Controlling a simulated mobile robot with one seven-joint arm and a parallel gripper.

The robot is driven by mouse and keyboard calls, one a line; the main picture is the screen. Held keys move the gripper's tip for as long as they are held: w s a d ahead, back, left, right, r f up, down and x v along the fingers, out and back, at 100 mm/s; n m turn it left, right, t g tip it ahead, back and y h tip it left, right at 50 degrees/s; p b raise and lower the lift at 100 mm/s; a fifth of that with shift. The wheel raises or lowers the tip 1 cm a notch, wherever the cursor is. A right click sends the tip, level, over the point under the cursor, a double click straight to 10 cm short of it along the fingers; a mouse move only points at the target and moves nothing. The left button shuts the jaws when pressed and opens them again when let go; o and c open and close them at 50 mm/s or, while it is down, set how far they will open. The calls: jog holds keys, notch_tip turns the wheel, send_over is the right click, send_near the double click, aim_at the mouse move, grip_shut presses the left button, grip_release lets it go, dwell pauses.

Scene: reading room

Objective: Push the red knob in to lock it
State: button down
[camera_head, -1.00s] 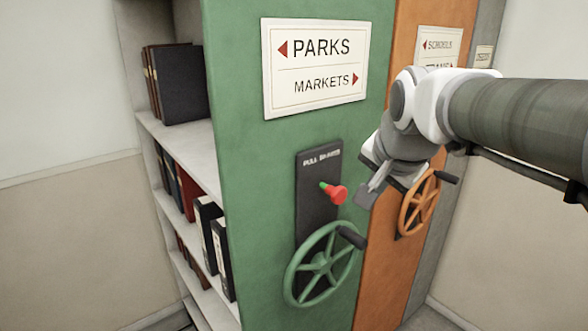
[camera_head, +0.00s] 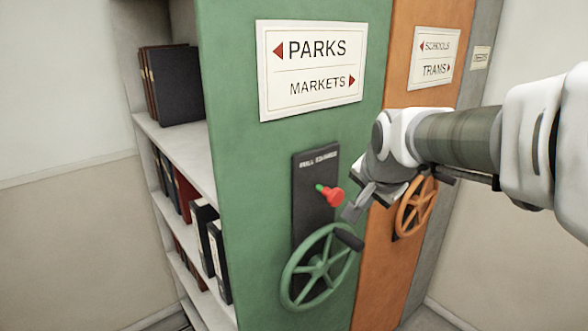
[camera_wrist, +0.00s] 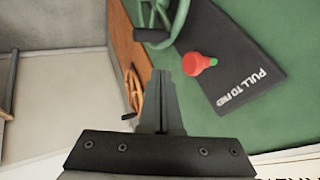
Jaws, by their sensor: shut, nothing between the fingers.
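The red knob (camera_head: 333,196) stands out from a dark plate (camera_head: 314,222) on the green shelf end, above the green handwheel (camera_head: 292,282). A green part shows at its base, between knob and plate. In the wrist view the knob (camera_wrist: 198,64) lies to the right of my fingertips, and the plate (camera_wrist: 238,64) carries lettering that starts "PULL TO". My gripper (camera_head: 350,212) is shut and empty, just right of the knob in the head view and apart from it. In the wrist view my gripper (camera_wrist: 162,78) shows its fingers together.
The green handwheel's dark handle (camera_head: 348,237) sticks out just below my gripper. An orange shelf end with its own orange wheel (camera_head: 403,219) stands to the right, behind my arm. Open shelves with binders (camera_head: 176,84) are at left.

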aim_at(335, 193)
jog(key=w+a+f+p, duration=0.1)
jog(key=w+a+f, duration=0.1)
jog(key=w, duration=0.3)
jog(key=shift+w+a+f, duration=0.15)
jog(key=shift+f, duration=0.15)
jog(key=shift+w+a+f+b, duration=0.1)
jog(key=shift+w+a+b, duration=0.7)
jog(key=shift+w, duration=0.35)
